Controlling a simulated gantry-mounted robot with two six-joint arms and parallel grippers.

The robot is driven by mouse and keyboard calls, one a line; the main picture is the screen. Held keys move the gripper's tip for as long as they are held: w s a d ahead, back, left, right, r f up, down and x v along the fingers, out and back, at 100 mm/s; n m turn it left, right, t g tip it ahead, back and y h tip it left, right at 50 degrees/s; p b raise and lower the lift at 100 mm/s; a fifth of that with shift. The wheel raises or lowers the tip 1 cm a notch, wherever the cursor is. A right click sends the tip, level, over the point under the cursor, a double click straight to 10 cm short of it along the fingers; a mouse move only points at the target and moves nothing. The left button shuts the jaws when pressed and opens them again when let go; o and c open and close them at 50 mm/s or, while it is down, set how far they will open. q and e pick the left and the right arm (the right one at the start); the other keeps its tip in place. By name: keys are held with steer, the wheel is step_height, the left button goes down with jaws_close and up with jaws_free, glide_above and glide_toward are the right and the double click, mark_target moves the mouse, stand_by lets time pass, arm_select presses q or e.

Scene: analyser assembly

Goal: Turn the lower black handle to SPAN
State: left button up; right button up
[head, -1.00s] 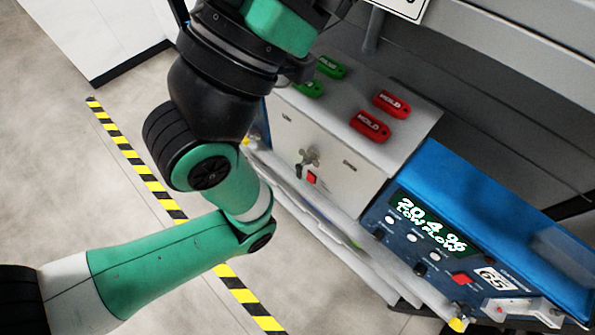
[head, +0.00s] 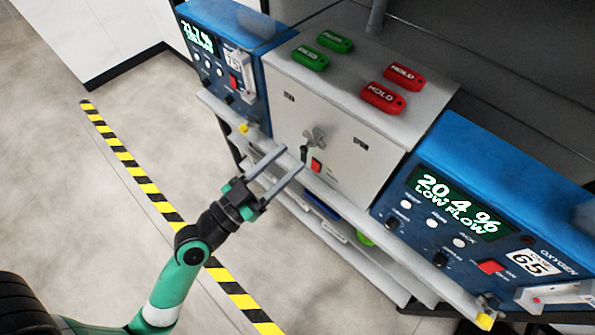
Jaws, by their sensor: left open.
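A small black handle (head: 304,153) sits on the front of the pale box (head: 335,125), just below a grey metal knob (head: 316,137). It looks roughly upright along the panel. Small labels flank the knob, but I cannot read them, so I cannot tell which is SPAN. My left gripper (head: 294,157) is open and empty, its two long grey fingers reaching up and right toward the black handle. The fingertips appear close to it in the head view; I cannot tell whether they touch. My right gripper is not in view.
A red switch (head: 316,166) sits beside the handle. Green tags (head: 334,42) and red tags (head: 383,97) lie on the box top. Blue analysers stand left (head: 262,75) and right (head: 410,165), the right reading 20.4 % LOW FLOW. A shelf ledge runs below.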

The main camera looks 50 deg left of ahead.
mark_target(302, 157)
arm_select(q)
steer(key=s+a+f+n+g+y+b, duration=0.25)
steer(key=s+f, duration=0.25)
steer(key=f, duration=0.5)
steer(key=shift+m+h, duration=0.25)
steer(key=shift+h, duration=0.1)
steer(key=w+p, duration=0.1)
steer(key=w, duration=0.3)
steer(key=w+p, duration=0.1)
steer(key=w, duration=0.3)
steer(key=w+a+p, duration=0.1)
steer(key=w, duration=0.3)
steer(key=shift+w, duration=0.1)
jaws_close()
